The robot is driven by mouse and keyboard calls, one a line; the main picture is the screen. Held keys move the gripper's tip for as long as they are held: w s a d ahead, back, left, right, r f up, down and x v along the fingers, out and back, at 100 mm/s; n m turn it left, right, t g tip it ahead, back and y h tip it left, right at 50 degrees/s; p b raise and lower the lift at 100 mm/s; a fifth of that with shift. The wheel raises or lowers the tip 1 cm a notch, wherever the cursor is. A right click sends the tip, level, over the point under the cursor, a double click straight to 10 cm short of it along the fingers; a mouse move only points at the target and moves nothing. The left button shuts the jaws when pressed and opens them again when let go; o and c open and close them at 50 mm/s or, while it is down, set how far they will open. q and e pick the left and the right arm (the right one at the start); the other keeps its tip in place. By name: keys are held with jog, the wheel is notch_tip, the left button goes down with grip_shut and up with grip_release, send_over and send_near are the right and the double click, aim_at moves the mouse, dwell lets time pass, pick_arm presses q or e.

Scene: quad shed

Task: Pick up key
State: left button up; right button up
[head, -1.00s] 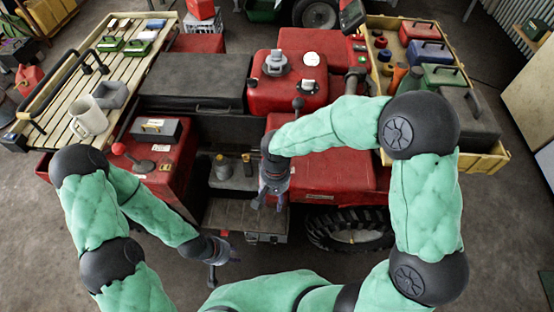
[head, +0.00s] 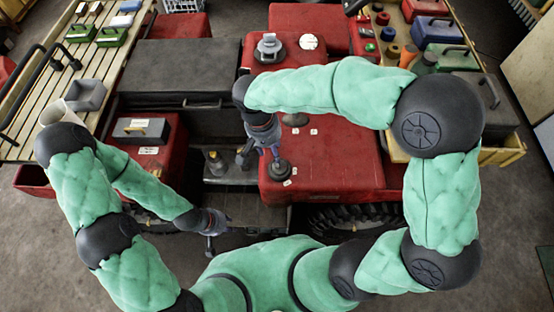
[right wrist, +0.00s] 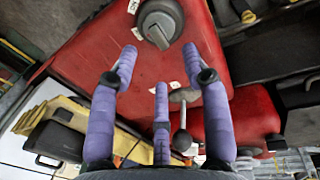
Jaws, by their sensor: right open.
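A dark round switch (right wrist: 160,22) with a flat grey key-like piece (right wrist: 158,36) standing in it is on the red body panel in the right wrist view. The switch also shows in the head view (head: 279,171). My right gripper (head: 272,153) hangs over the panel close to this switch. In the right wrist view its purple fingers (right wrist: 160,62) are spread and empty, with the switch ahead of their tips. My left gripper (head: 211,233) is low on the left, away from the panel; its fingers are too small to read.
The red vehicle body (head: 345,160) fills the middle. A T-shaped lever (right wrist: 182,115) stands near the right gripper's fingers. A slatted rack (head: 40,105) with boxes is on the left, and a yellow-edged tray (head: 495,154) with cans and cases is on the right.

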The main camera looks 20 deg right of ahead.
aim_at(279, 165)
jog(key=f, duration=0.3)
jog(key=shift+d+f+b, duration=0.35)
jog(key=shift+f+b, duration=0.05)
jog(key=f+b, duration=0.1)
jog(key=f, duration=0.1)
jog(key=d+f, duration=0.1)
jog(key=f, duration=0.1)
jog(key=shift+s+d+b, duration=0.1)
jog(key=shift+d+b, duration=0.1)
jog(key=shift+b, duration=0.15)
jog(key=shift+f, duration=0.5)
grip_shut()
